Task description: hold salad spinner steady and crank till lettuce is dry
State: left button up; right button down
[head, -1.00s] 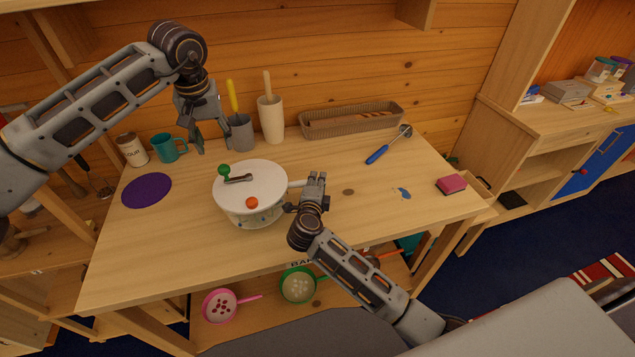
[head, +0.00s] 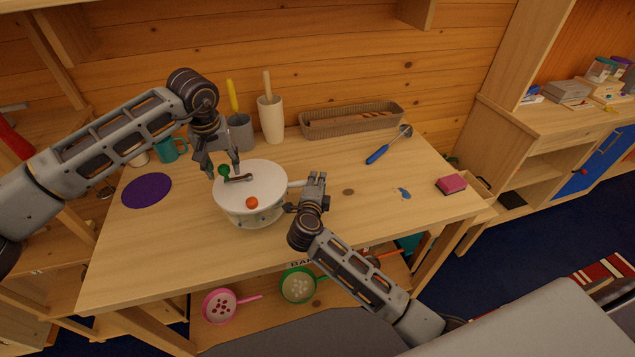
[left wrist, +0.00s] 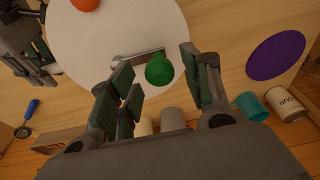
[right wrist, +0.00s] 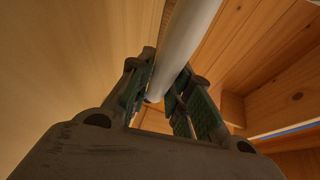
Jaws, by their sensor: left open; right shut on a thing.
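The white salad spinner (head: 270,196) stands upright on the wooden table (head: 330,236). Its lid carries a metal crank arm (head: 239,179) with a green knob (head: 223,170), and an orange-red button (head: 252,202) near the front. My left gripper (head: 222,172) is open at the knob. In the left wrist view the green knob (left wrist: 159,69) sits between the spread fingers, with no clear contact on either. My right gripper (head: 303,196) is shut on the spinner's white side handle (right wrist: 182,45), right of the bowl. The lettuce inside cannot be made out.
A purple mat (head: 147,190), teal mug (head: 167,149), grey holder (head: 240,133) and cream holder (head: 271,119) stand around the back left. A basket (head: 350,120), blue-handled tool (head: 389,145) and pink sponge (head: 451,185) lie right. The front table is clear.

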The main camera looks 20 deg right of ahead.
pick_arm(q)
jog(key=shift+f, duration=0.45)
jog(key=c, duration=0.8)
